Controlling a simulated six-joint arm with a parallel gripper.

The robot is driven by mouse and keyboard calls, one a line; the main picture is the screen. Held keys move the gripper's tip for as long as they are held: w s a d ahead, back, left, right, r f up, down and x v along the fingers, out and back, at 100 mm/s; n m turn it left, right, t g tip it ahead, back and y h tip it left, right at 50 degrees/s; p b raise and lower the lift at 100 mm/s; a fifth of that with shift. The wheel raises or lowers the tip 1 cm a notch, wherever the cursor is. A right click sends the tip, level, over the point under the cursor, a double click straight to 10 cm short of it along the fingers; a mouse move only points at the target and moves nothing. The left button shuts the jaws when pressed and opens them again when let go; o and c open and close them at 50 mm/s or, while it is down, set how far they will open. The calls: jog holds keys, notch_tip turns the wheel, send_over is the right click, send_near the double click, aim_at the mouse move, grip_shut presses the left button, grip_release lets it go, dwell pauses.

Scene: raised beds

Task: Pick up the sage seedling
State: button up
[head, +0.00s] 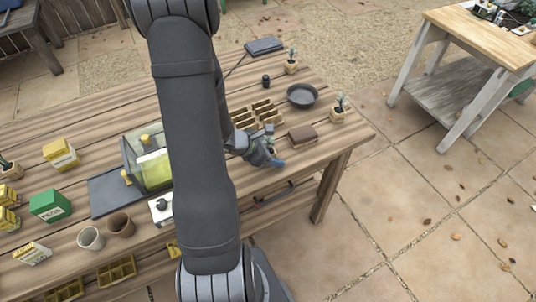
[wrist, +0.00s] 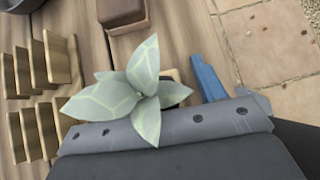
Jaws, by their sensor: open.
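The sage seedling (wrist: 135,92) fills the middle of the wrist view, with broad pale grey-green leaves and lighter veins. Its leaves stand in front of my gripper's grey body; a bit of beige pot (wrist: 172,74) shows behind them, and the rest of the pot is hidden. My gripper (head: 267,154) is low over the right part of the table in the head view, at the seedling. It is open. One blue fingertip (wrist: 208,78) shows right of the leaves, apart from them; the other finger is hidden.
Wooden dividers (wrist: 40,85) stand close on the left in the wrist view. A brown block (head: 302,136) and a dark pan (head: 302,95) lie beyond my gripper. Other potted seedlings stand at the right corner (head: 338,112) and far edge (head: 291,65). A glass case (head: 148,160) is left of my arm.

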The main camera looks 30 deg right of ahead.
aim_at(273, 149)
jog(key=shift+c, duration=0.2)
jog(key=c, duration=1)
jog(key=shift+c, duration=0.2)
jog(key=shift+r, duration=0.1)
jog(key=shift+r, duration=0.4)
jog(key=r, duration=0.3)
jog(key=shift+s+d+r, duration=0.1)
jog(key=shift+s+r, duration=0.1)
jog(key=shift+r, duration=0.15)
jog(key=s+d+r, duration=0.3)
jog(key=s+r, duration=0.3)
jog(key=s, duration=0.4)
jog(key=shift+s+d+r, duration=0.15)
jog(key=shift+s+d, duration=0.15)
